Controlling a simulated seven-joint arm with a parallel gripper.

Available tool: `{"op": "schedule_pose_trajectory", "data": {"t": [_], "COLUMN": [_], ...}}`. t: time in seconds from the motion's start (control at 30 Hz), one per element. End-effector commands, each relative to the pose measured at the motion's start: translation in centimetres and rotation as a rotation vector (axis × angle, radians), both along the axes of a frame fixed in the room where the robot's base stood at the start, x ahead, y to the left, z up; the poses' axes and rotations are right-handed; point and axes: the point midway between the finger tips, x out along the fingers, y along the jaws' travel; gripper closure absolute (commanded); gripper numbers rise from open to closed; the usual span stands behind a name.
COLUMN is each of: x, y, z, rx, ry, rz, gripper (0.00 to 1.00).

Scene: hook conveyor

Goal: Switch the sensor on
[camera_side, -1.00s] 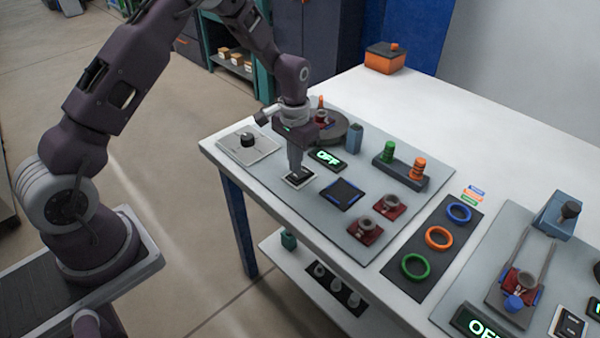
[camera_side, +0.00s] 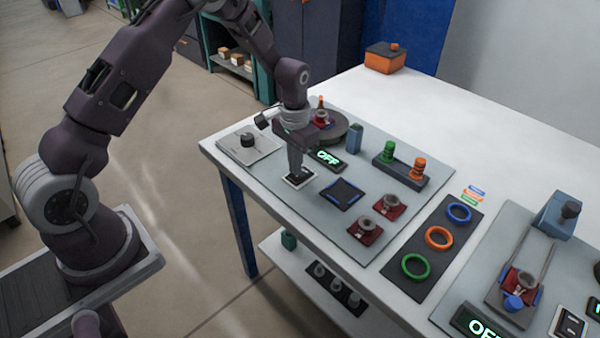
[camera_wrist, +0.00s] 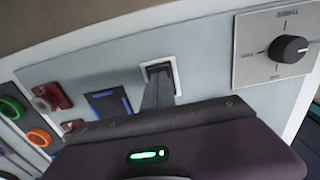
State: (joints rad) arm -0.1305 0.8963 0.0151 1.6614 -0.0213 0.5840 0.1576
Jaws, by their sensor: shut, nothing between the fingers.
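My gripper (camera_side: 297,172) is shut and empty, pointing down with its fingertips at a rocker switch (camera_side: 299,180) in a white frame. The fingers hide most of the switch in the side view, and I cannot tell whether they touch it. In the wrist view the switch frame (camera_wrist: 160,70) shows around my shut fingers (camera_wrist: 158,90). A small display (camera_side: 327,157) beside the switch reads OFF in green. A second OFF display (camera_side: 480,324) stands on the other panel, with another rocker switch (camera_side: 570,325) beside it.
A rotary knob (camera_side: 248,140) sits left of the switch. A dark square pad (camera_side: 342,194) and red blocks with grey rings (camera_side: 366,229) lie to the right. A round turntable (camera_side: 335,133), a blue post (camera_side: 354,138) and a peg stand (camera_side: 400,176) stand behind.

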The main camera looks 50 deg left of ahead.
Motion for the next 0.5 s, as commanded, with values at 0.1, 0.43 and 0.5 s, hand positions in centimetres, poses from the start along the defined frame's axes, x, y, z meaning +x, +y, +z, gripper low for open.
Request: {"op": "schedule_pose_trajectory", "data": {"t": [0.1,0.43,0.5], "x": [-0.01,-0.01,0.00], "y": [0.00,0.00,0.00], "z": [-0.20,-0.71,-0.81], "rx": [0.000,0.000,0.000], "ry": [0.001,0.000,0.000], "rz": [0.000,0.000,0.000], "gripper": [1.00,1.00,1.00]}}
